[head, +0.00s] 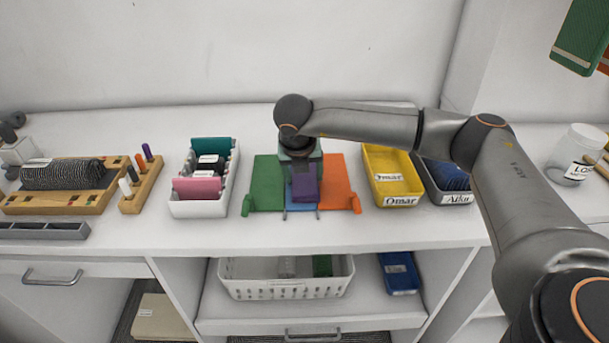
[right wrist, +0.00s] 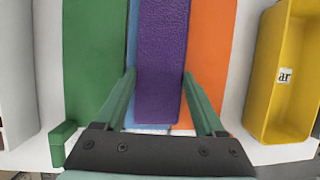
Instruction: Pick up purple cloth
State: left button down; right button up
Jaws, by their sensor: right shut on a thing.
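The purple cloth (head: 305,188) is a flat rectangular piece with a leathery grain. In the right wrist view the purple cloth (right wrist: 162,50) lies between the two green fingers of my right gripper (right wrist: 159,76). My right gripper (head: 303,170) points down over the middle of the counter and is shut on the cloth, covering part of it in the head view. Below the cloth are a green panel (head: 266,183), a blue strip (head: 301,208) and an orange panel (head: 338,182). I cannot tell if the cloth is clear of the blue strip. My left gripper is not in view.
A white bin (head: 228,204) with coloured pieces stands left. A yellow bin (head: 402,187) and a dark bin (head: 425,182) stand right. Wooden holders (head: 100,205) are at far left. A white basket (head: 286,287) sits on the shelf below.

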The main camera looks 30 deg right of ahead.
jog(key=c, duration=0.3)
jog(key=shift+c, duration=0.2)
jog(key=shift+r, duration=0.15)
